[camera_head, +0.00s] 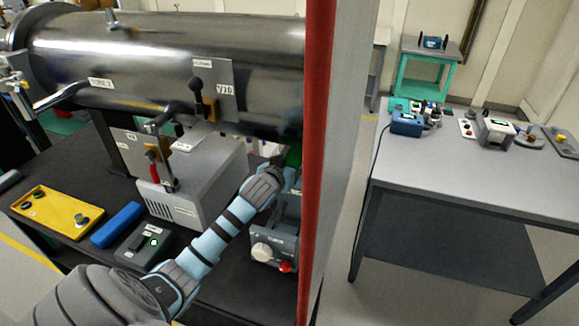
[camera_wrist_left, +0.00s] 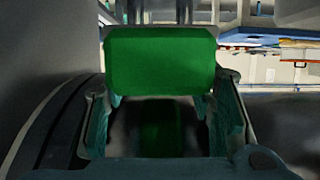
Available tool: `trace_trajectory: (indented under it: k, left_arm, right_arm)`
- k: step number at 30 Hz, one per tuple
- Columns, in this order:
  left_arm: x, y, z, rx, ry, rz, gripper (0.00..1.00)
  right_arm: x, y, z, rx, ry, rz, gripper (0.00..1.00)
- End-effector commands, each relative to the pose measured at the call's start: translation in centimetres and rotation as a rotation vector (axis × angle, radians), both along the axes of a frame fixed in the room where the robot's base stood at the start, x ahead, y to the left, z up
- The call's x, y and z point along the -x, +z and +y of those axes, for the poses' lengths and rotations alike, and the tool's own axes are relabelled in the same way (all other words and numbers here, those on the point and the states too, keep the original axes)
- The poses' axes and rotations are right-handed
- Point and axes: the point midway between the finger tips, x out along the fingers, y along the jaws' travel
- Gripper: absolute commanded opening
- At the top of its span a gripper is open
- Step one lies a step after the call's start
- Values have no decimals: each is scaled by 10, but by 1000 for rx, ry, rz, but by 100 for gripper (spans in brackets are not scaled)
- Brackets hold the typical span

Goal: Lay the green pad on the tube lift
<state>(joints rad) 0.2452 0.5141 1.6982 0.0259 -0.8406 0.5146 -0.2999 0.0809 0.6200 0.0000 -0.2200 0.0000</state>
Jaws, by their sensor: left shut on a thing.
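The green pad (camera_wrist_left: 160,60) is a thick green block. In the left wrist view it sits between the fingertips of my left gripper (camera_wrist_left: 160,97), which is shut on it. In the head view only a sliver of green (camera_head: 294,154) shows beside the red door edge. My left arm reaches there from the lower left, and most of its gripper is hidden. A blue-grey device (camera_head: 289,218) with a white knob and a red button stands just below; I cannot tell whether it is the tube lift. My right gripper is not in view.
A red-edged upright panel (camera_head: 320,130) stands close to the right of my left arm. A large steel tube (camera_head: 170,60) runs above the dark bench. A grey box (camera_head: 195,190), yellow tray (camera_head: 42,207) and blue block (camera_head: 117,225) occupy the bench. A grey table (camera_head: 480,180) stands at right.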

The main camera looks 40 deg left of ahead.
Motion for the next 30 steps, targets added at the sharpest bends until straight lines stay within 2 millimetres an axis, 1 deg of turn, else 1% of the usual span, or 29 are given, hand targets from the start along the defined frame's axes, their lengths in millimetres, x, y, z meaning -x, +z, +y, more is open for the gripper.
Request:
trace_trajectory:
  k: [2, 3, 7, 16, 19, 23, 27, 30]
  left_arm:
    - [1, -1, 0, 1, 1, 3, 5]
    - [1, -1, 0, 1, 1, 4, 53]
    - [1, -1, 0, 1, 1, 4, 73]
    - [1, -2, 0, 2, 1, 6, 73]
    - [8, 2, -2, -1, 0, 5, 73]
    - [32, 12, -11, -3, -3, 4, 73]
    - [68, 28, -23, -6, -3, 4, 73]
    - [88, 37, -31, -3, -2, 5, 73]
  right_arm:
    - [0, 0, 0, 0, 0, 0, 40]
    - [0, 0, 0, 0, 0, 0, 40]
    - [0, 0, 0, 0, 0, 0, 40]
    - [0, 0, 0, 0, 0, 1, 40]
    - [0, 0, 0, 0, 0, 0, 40]
    - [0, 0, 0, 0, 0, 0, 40]
    - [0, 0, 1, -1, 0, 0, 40]
    - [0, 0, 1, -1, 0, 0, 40]
